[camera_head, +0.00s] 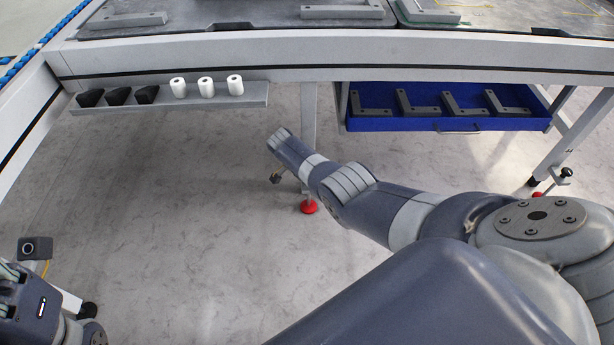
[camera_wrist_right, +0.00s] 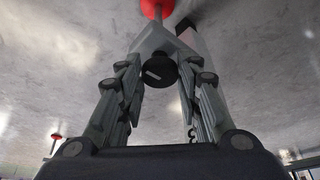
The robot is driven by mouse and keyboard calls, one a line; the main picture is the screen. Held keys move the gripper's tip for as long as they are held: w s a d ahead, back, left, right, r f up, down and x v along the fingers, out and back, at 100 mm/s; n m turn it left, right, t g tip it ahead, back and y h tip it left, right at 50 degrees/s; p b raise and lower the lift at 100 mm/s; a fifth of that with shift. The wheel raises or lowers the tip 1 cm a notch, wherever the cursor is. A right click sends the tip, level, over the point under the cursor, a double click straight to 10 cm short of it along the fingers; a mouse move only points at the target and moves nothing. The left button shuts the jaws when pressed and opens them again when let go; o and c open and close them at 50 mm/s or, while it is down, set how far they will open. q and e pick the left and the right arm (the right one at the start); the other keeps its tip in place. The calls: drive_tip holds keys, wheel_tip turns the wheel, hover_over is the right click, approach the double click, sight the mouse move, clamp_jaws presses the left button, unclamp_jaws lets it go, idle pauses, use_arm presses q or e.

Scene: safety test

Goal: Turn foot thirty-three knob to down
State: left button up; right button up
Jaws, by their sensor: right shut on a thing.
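The black knob (camera_wrist_right: 160,74) shows in the right wrist view, with a short light mark on its face. My right gripper (camera_wrist_right: 159,65) is shut on it, one finger on each side. A grey bracket (camera_wrist_right: 160,38) and a red foot (camera_wrist_right: 157,9) show above the knob. In the head view the red foot (camera_head: 309,207) stands on the floor below a table leg, and my right forearm hides most of the leg and knob. My left arm shows at the lower left, but its fingers are outside the picture.
A table edge (camera_head: 330,73) spans the top. A grey shelf (camera_head: 200,101) holds black pieces and white rolls. A blue drawer (camera_head: 380,124) with dark L-shaped brackets stands open at right. Another knob (camera_head: 566,173) is at the far right leg.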

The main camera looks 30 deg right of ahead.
drive_tip(key=o, duration=1)
drive_tip(key=shift+o, duration=0.2)
drive_tip(key=v, duration=1.2)
drive_tip(key=shift+s+f, duration=0.1)
